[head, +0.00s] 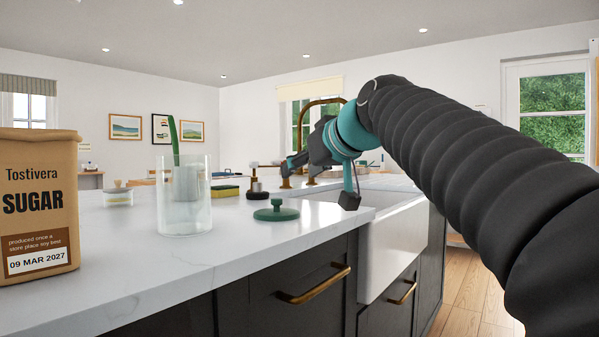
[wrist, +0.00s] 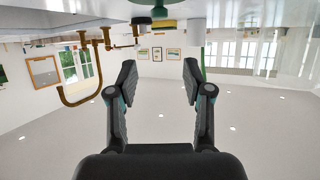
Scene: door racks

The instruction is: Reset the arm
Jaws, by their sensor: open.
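My gripper (wrist: 160,78) is open and empty in the wrist view, with its two dark fingers spread and nothing between them. The wrist picture is upside down, with the ceiling at the bottom. In the head view my black, ribbed arm reaches in from the right. Its teal wrist and gripper (head: 312,158) are above the counter by the white sink (head: 395,245), in front of the brass tap (head: 318,103). The fingertips are hard to make out there.
On the white counter (head: 130,255) stand a sugar bag (head: 38,205), a clear glass jar (head: 185,215), a green lid with a knob (head: 276,213), a dark brush-like item (head: 257,187) and a yellow-green sponge (head: 225,191). Dark drawers with brass handles (head: 313,285) are below. Wooden floor shows at right.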

